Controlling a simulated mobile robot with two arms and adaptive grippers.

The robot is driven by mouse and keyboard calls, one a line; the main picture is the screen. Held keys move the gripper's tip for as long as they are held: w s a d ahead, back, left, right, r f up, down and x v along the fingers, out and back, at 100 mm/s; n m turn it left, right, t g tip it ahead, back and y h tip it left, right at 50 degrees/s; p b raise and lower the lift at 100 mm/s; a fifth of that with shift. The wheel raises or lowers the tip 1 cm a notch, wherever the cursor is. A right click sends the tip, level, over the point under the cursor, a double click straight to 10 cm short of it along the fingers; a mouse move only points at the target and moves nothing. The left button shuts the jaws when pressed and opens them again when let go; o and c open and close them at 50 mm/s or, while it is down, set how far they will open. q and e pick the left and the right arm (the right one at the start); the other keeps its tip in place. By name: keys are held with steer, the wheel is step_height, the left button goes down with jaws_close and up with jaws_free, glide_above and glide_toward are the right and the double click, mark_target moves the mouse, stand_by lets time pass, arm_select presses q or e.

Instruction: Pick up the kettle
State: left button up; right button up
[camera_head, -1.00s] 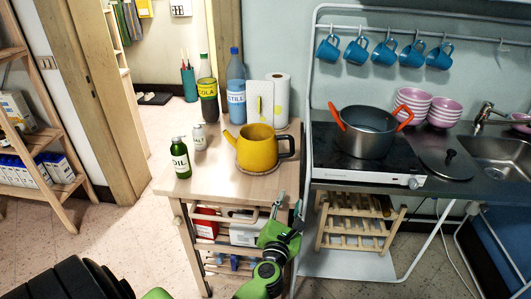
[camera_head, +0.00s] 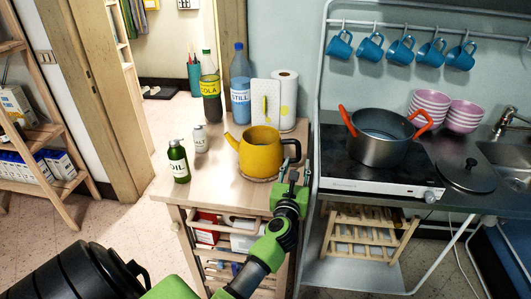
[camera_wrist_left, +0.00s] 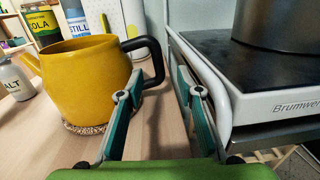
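The yellow kettle (camera_head: 260,153) stands upright on a round woven mat (camera_head: 258,178) on the wooden cart, its spout to the left and its black handle (camera_head: 292,149) to the right. In the left wrist view the kettle (camera_wrist_left: 85,80) fills the left side, with the handle (camera_wrist_left: 153,60) ahead of the fingers. My left gripper (camera_head: 292,183) is near the handle, at the cart's right edge. In the left wrist view the gripper (camera_wrist_left: 160,100) is open, its two teal fingers apart with nothing between them. My right gripper is not in view.
Oil (camera_head: 178,160) and salt (camera_head: 200,138) bottles stand left of the kettle. Cola (camera_head: 210,90) and water (camera_head: 240,90) bottles and a paper roll (camera_head: 284,105) stand behind it. The hob (camera_head: 360,178) with a pot (camera_head: 380,140) is close on the right, behind a white frame post.

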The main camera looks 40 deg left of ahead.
mark_target(298, 153)
arm_select(q)
steer(key=shift+x, duration=0.9)
steer(key=shift+w+a+f, duration=0.1)
steer(key=shift+w+a, duration=0.1)
steer(key=shift+w, duration=0.15)
steer(key=shift+w+a, duration=0.25)
steer(key=shift+w, duration=0.15)
steer(key=x, duration=0.4)
steer(key=shift+w+a, duration=0.25)
steer(key=shift+s, duration=0.1)
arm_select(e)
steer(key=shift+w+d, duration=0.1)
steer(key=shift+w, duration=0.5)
